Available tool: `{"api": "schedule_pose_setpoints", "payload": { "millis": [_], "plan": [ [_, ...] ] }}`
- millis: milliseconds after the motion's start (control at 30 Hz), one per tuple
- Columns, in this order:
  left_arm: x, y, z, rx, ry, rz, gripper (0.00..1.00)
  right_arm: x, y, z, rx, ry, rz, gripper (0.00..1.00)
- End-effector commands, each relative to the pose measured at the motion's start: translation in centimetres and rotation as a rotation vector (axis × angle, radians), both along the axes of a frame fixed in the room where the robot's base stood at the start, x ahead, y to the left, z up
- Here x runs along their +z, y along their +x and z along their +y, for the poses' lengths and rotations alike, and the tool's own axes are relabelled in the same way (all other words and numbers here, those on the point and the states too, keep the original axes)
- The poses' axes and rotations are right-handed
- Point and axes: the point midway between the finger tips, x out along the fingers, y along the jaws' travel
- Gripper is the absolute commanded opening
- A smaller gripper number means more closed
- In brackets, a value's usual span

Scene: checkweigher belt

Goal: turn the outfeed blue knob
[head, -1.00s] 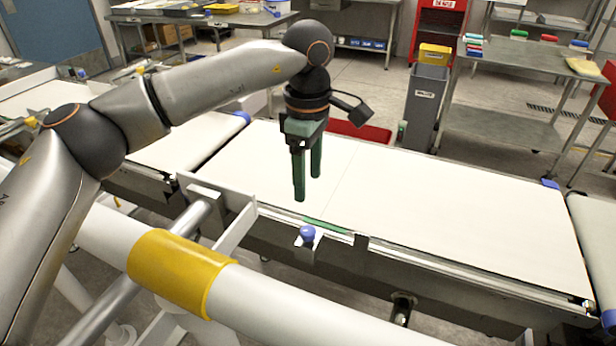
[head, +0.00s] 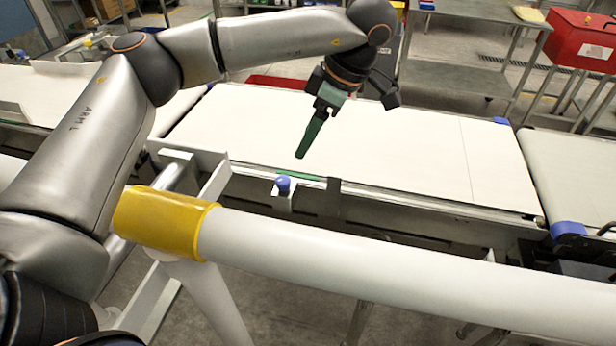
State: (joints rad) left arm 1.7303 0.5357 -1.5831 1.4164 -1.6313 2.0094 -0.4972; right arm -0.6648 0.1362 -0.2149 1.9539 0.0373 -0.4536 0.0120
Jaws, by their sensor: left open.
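A blue knob (head: 283,184) sits on a small pale bracket at the near edge of the middle conveyor belt (head: 400,150). My left gripper (head: 301,154) has dark green fingers that point down and slightly left. It hangs over the near part of the belt, just above and right of the knob in the picture, and is apart from it. Its fingers line up one behind the other, so the gap between them is hidden. The gripper is open, and nothing shows in it. My right gripper is out of view.
A thick white rail (head: 330,255) with a yellow sleeve (head: 160,222) runs across in front of the belt. A dark upright bracket (head: 333,196) stands just right of the knob. A red box (head: 580,40) stands at the back right. The belt is bare.

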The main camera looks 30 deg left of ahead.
Motion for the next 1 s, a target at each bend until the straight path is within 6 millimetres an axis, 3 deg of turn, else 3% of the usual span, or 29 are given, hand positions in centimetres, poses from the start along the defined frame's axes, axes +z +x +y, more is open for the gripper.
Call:
{"api": "schedule_pose_setpoints", "payload": {
  "millis": [167,600,800,1000],
  "plan": [
    [-2.0,-0.3,0.7,0.002,0.001,0.006,0.69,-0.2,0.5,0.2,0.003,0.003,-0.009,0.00],
    [-9.5,-1.0,3.9,0.002,0.001,0.004,0.69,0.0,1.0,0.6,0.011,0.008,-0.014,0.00],
    [-11.2,-1.1,4.5,0.000,0.000,0.003,0.69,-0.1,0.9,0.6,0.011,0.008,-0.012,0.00],
    [-11.5,-1.2,4.6,0.000,-0.001,0.002,0.69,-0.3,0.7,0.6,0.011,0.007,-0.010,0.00]
  ]
}}
